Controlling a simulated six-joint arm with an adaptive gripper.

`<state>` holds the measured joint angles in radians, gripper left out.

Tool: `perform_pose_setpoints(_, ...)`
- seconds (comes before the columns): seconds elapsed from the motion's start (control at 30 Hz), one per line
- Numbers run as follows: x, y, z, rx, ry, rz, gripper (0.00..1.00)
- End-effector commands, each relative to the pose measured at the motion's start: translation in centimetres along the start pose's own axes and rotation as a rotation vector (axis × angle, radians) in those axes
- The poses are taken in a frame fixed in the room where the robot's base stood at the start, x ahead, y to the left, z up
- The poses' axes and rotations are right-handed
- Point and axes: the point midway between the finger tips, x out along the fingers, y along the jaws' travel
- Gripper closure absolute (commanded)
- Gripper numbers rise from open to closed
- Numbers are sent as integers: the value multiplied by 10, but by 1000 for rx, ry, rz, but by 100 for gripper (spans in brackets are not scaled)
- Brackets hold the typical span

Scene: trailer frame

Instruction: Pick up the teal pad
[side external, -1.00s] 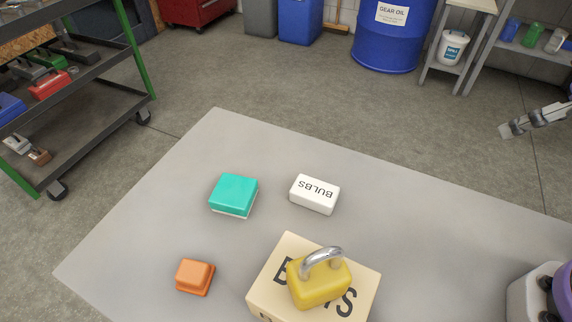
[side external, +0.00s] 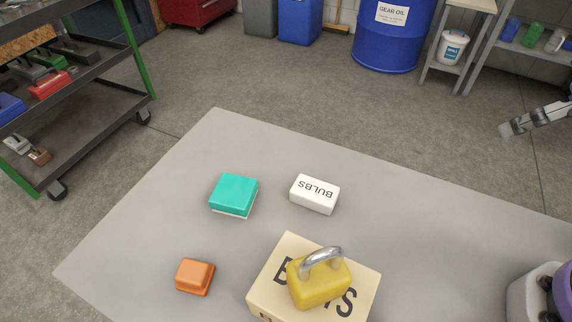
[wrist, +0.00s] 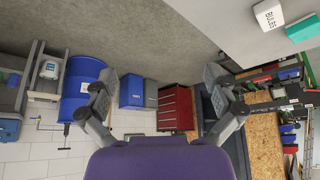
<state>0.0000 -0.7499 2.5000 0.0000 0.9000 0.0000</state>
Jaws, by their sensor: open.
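The teal pad (side external: 234,193) lies flat on the grey work surface (side external: 150,240), left of the white BULBS box (side external: 315,194). It has a pale lower edge. In the wrist view the teal pad (wrist: 303,28) shows at the top right corner, beside the white box (wrist: 268,14). My gripper (wrist: 163,92) is open and empty, its two fingers spread wide in the wrist view. In the side view only a grey finger part (side external: 515,128) shows at the right edge, well away from the pad.
A yellow padlock (side external: 318,285) with a metal shackle rests on a cream lettered box (side external: 270,280) at the front. An orange block (side external: 194,276) lies front left. The surface around the teal pad is clear. A shelf cart (side external: 95,100), blue drum (side external: 392,35) and shelves stand beyond.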

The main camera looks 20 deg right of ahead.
Motion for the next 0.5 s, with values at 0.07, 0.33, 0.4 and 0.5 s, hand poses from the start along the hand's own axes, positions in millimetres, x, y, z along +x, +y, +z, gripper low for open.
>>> perform_pose_setpoints(0.07,0,0,0,0,0,0,0)
perform_pose_setpoints(0.33,8,-40,-46,-172,-27,-83,0)
perform_pose_setpoints(0.4,16,-70,-68,-271,-37,-130,0)
perform_pose_setpoints(0.5,35,-120,-93,-414,-53,-197,0)
